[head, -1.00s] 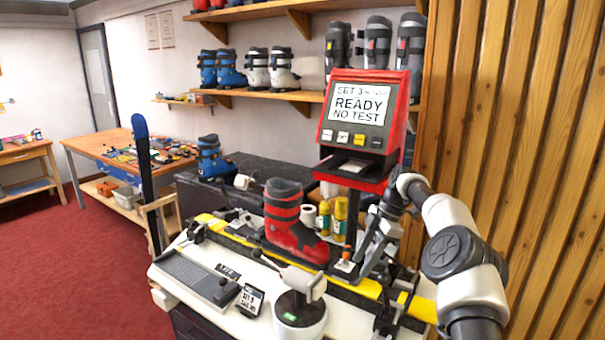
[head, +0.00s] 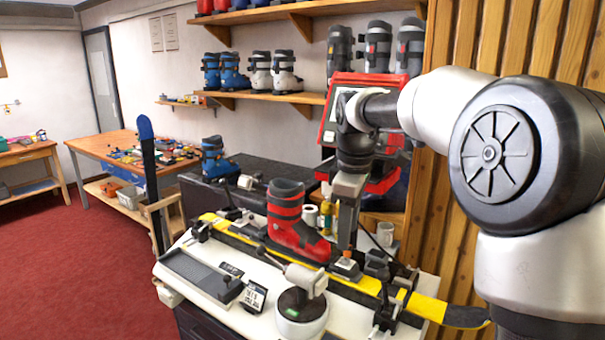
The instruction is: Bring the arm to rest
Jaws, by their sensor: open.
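My arm reaches in from the right, with its large pale elbow close to the camera. My gripper (head: 346,238) hangs down from the dark wrist, just right of the red ski boot (head: 290,222). Its fingers look narrow here and partly merge with the parts behind. I see nothing held in them. The boot stands upright on the yellow and black ski (head: 425,306) clamped along the white bench (head: 240,290). A small grey block with an orange top (head: 346,266) sits below the fingertips; I cannot tell whether they touch it.
A white mug (head: 385,234) stands right of the gripper. A round pale device with a handle (head: 301,310) stands in front. The slatted wood wall (head: 450,225) is close on the right. Red floor is open at left.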

